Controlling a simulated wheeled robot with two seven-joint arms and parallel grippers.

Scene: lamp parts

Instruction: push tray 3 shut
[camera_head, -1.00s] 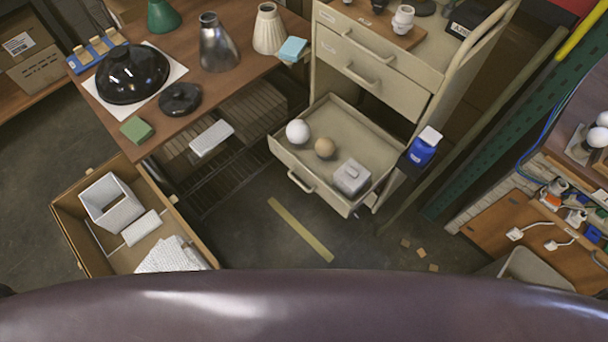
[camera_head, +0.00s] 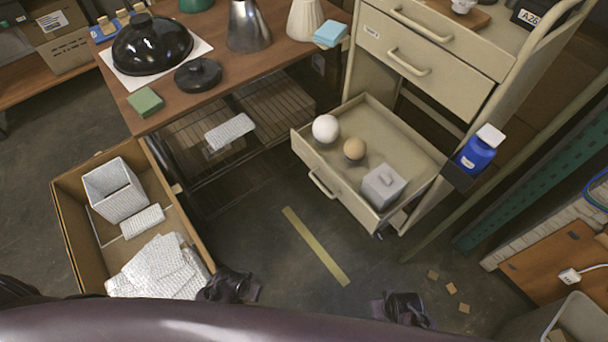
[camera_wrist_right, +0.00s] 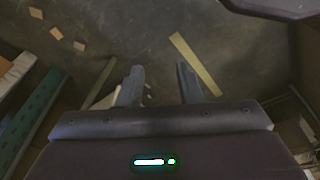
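Tray 3, which I take to be the beige low drawer (camera_head: 333,190) of the cart, is pulled out. It holds a white ball (camera_head: 326,128), a tan ball (camera_head: 354,148) and a grey block (camera_head: 382,186). Its bar handle (camera_head: 322,184) is on the front panel. My right gripper (camera_head: 402,308) is below and apart from the drawer in the head view; in the right wrist view its two fingers (camera_wrist_right: 160,82) stand apart with nothing between them. My left gripper (camera_head: 232,287) is beside the cardboard box; its fingers are too dark to read.
The cart's upper drawers (camera_head: 420,62) look shut. A blue bottle (camera_head: 480,150) sits at the cart's side. An open cardboard box (camera_head: 72,225) with white pieces stands at left, below the wooden table (camera_head: 165,112). Floor with a yellow strip (camera_head: 316,246) lies clear before the drawer.

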